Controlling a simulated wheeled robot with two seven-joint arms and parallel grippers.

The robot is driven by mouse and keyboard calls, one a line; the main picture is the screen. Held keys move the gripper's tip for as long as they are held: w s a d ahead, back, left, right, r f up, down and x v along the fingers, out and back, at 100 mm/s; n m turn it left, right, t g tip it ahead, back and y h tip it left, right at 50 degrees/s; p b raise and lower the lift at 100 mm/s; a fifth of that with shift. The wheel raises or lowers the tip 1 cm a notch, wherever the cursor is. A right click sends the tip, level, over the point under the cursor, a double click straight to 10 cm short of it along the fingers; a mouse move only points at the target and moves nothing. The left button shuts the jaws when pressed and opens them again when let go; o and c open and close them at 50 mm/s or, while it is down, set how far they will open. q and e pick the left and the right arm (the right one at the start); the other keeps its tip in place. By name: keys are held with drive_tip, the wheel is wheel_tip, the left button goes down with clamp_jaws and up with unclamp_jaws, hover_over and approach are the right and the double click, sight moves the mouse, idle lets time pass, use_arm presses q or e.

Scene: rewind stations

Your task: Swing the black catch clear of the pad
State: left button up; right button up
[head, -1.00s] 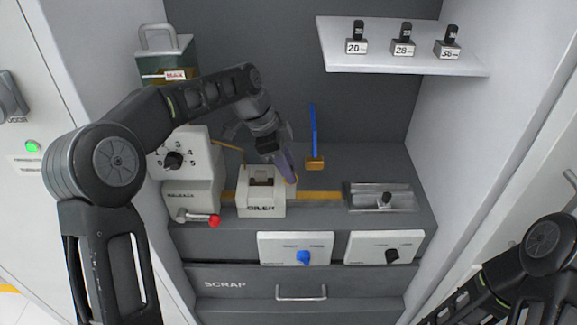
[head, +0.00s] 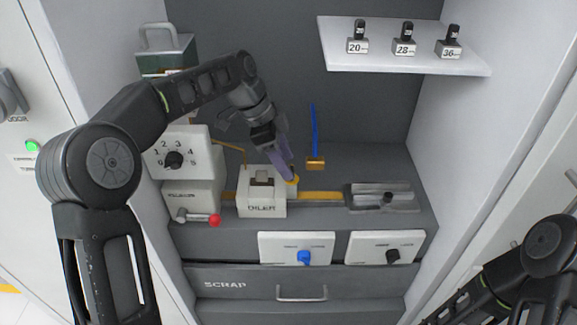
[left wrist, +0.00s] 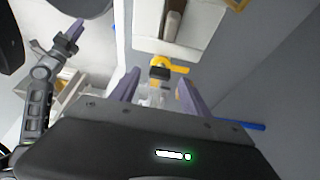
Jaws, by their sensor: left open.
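The white oiler box (head: 262,205) stands on the shelf over a yellow strip. A small yellow piece (head: 294,180) shows at its right side. In the left wrist view a small black piece (left wrist: 160,72), which looks like the catch, sits beside a yellow tab (left wrist: 181,68) next to the white box (left wrist: 180,25). I cannot make out the pad clearly. My left gripper (head: 288,178) is open and empty, its purple fingertips beside the oiler's right side. In the left wrist view the black piece lies ahead, between the fingers (left wrist: 158,88). My right gripper shows small in the left wrist view (left wrist: 68,38).
A blue-handled tool (head: 315,140) stands behind and right of the oiler. A grey plate with a black knob (head: 387,197) lies to the right. The dial unit (head: 185,165) with a red-tipped lever (head: 214,220) stands left. An upper shelf (head: 400,62) holds several numbered blocks.

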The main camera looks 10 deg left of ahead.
use_arm(q)
drive_tip(key=v, duration=0.5)
drive_tip(key=shift+r, duration=0.1)
